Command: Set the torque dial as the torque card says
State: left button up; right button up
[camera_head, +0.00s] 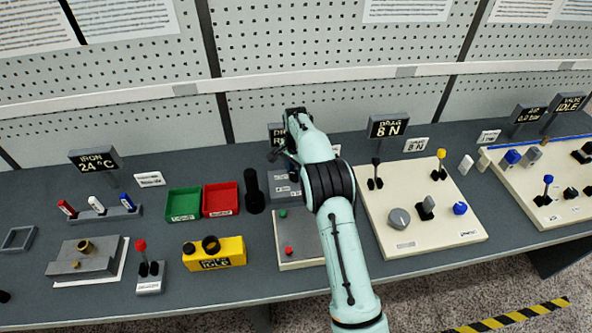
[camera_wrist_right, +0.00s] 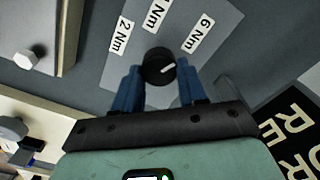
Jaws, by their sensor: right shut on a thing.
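The black torque dial (camera_wrist_right: 157,66) sits on a grey plate (camera_wrist_right: 115,70) with labels 2 Nm, a middle Nm label whose number is cut off, and 6 Nm. Its white pointer line aims right and slightly up, nearest the 6 Nm side. My right gripper (camera_wrist_right: 160,82) is shut on the dial, with one blue finger on each side. In the head view my right gripper (camera_head: 287,155) is over the dial's grey block (camera_head: 282,189), and my arm hides much of it. A small white card (camera_head: 336,150) behind my arm is unreadable. My left gripper is out of view.
A dark sign (camera_head: 277,131) stands behind the dial, partly hidden. A black cylinder (camera_head: 254,191) and a red bin (camera_head: 220,200) stand to the left. The cream drag panel (camera_head: 405,247) with knobs and levers lies to the right. A plate with buttons (camera_head: 292,235) is in front.

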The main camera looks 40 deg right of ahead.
aim_at(296, 173)
jog(key=shift+m, duration=0.6)
jog(key=o, duration=1.1)
jog(key=shift+c, duration=0.2)
notch_tip(296, 173, up, 13)
jog(key=shift+r, duration=0.2)
jog(key=shift+s, duration=0.1)
